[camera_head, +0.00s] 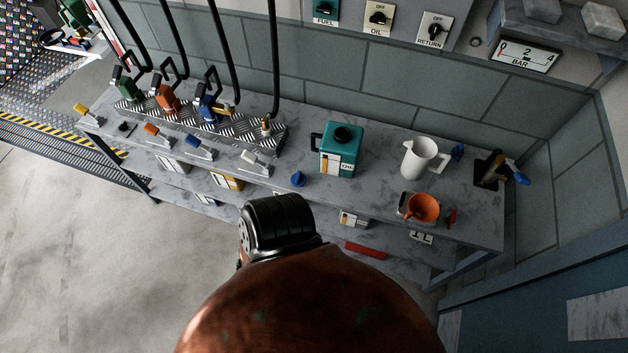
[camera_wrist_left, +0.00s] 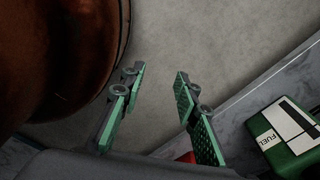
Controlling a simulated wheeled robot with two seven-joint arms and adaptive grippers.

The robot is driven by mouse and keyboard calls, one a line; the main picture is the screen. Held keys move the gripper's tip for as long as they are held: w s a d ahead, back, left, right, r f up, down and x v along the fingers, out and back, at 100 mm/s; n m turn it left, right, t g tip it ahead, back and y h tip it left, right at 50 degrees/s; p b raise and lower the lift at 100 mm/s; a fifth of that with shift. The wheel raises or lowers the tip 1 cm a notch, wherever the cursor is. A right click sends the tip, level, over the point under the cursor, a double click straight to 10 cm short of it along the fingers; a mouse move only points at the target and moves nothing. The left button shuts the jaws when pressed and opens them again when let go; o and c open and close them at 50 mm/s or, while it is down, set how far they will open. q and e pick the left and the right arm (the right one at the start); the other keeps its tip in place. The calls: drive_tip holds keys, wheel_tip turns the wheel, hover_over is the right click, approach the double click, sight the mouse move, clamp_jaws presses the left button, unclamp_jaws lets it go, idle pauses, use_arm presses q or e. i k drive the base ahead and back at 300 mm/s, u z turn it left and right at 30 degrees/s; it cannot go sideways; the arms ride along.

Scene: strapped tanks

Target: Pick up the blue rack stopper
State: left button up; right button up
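A small blue stopper-like piece (camera_head: 298,178) stands on the grey bench, left of the teal can. I take it as the blue rack stopper, but other blue pieces are near: a blue nozzle (camera_head: 208,108) in the metal rack and a small blue item (camera_head: 457,151) by the white jug. My left gripper (camera_wrist_left: 160,72) is open in the left wrist view, with green-padded fingers apart and only grey floor between them. Its fingers do not show in the head view. My right gripper is in neither view.
The teal can (camera_head: 342,150), white jug (camera_head: 423,158) and orange funnel (camera_head: 423,207) stand on the bench (camera_head: 375,190). A green FUEL container (camera_wrist_left: 292,140) is right of the left gripper. A large brown rounded form hides the head view's lower middle.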

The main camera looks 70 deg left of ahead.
sight(298, 179)
drive_tip(key=k, duration=0.6)
drive_tip(key=u, duration=2.55)
